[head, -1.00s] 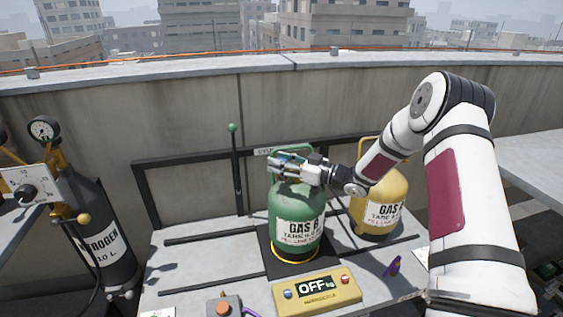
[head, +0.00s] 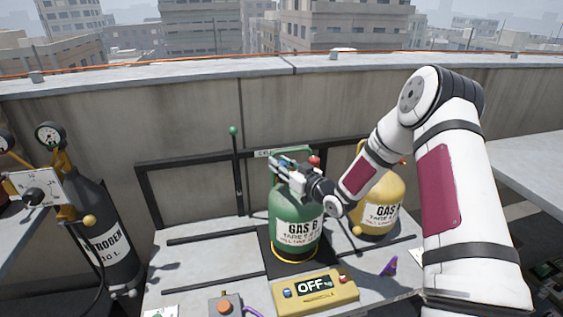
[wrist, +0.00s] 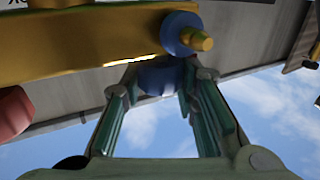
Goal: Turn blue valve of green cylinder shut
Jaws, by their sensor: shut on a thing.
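The green cylinder (head: 290,226), labelled GAS B or similar, stands upright on a dark square plate. My gripper (head: 279,164) is at its top, in front of the collar, and hides much of the valve there. In the wrist view my gripper (wrist: 158,72) has its two fingers on either side of a blue part of the blue valve (wrist: 158,79), shut on it. A round blue piece with a brass tip (wrist: 182,34) sits beside it against the brass body (wrist: 80,42). A red knob (head: 314,161) shows behind my gripper, also at the wrist view's left edge (wrist: 12,112).
A yellow cylinder (head: 377,205) stands close on the right. A yellow scale box reading OFF (head: 316,291) lies in front. A black nitrogen cylinder (head: 100,225) with gauges is at left. A dark rail with a green-knobbed lever (head: 234,131) runs behind.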

